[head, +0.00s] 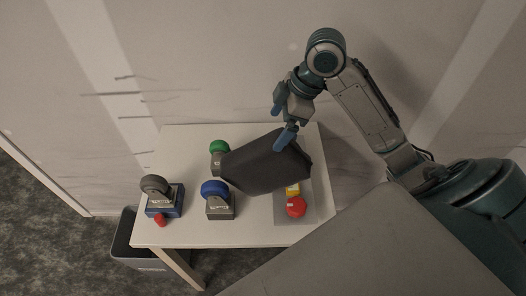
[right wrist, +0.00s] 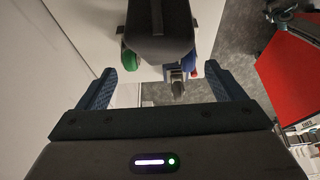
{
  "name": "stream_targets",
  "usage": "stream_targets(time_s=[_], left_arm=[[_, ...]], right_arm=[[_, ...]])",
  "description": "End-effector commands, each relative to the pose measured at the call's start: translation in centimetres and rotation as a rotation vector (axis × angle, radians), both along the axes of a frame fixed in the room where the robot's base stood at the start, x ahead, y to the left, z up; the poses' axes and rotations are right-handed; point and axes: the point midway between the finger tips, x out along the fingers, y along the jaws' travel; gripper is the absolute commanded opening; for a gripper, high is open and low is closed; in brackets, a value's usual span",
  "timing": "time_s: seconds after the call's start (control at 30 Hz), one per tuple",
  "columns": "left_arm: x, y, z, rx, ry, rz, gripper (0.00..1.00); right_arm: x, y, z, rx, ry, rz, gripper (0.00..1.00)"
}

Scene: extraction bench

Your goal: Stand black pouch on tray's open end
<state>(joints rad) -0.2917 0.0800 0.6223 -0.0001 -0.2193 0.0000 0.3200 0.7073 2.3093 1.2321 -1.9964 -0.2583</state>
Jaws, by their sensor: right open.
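The black pouch (head: 262,165) is above or on the back part of the grey tray (head: 283,214), covering that end; whether its base touches the tray is hidden. A red round item (head: 296,207) and a yellow item (head: 292,190) sit on the tray's front part. My right gripper (head: 281,122) is at the pouch's back edge in the head view. In the right wrist view its fingers (right wrist: 160,72) are spread wide and empty, with the pouch (right wrist: 160,38) ahead of them. My left gripper is not in view.
The white table (head: 184,136) also holds a green-topped item (head: 218,147), a blue-wheeled caster (head: 215,189) and a grey-wheeled caster (head: 155,185) on a blue box. A small red item (head: 160,220) lies in front. A grey bin (head: 124,240) stands below on the left.

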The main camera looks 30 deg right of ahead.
Motion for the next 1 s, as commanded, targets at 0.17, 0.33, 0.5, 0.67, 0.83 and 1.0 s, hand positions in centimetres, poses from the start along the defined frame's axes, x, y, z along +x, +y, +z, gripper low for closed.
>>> stream_targets(time_s=[0.17, 0.33, 0.5, 0.67, 0.83, 1.0], left_arm=[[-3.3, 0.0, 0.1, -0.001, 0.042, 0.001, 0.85], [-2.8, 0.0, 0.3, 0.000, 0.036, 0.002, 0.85], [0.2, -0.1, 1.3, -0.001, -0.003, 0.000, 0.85], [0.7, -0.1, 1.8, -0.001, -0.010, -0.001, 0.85], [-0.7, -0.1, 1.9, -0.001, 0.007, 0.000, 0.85], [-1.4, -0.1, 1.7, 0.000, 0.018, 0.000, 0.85]], right_arm=[[0.4, 0.7, -1.9, 0.003, 0.001, -0.001, 0.89], [0.6, 1.0, -2.6, 0.001, 0.001, -0.001, 0.89], [0.8, 1.8, -4.1, 0.005, 0.004, -0.001, 0.89], [1.2, 2.5, -6.1, 0.003, 0.003, -0.002, 0.89], [1.4, 2.7, -7.1, 0.000, 0.001, -0.002, 0.89], [1.5, 2.7, -7.2, -0.002, -0.001, -0.002, 0.89]])
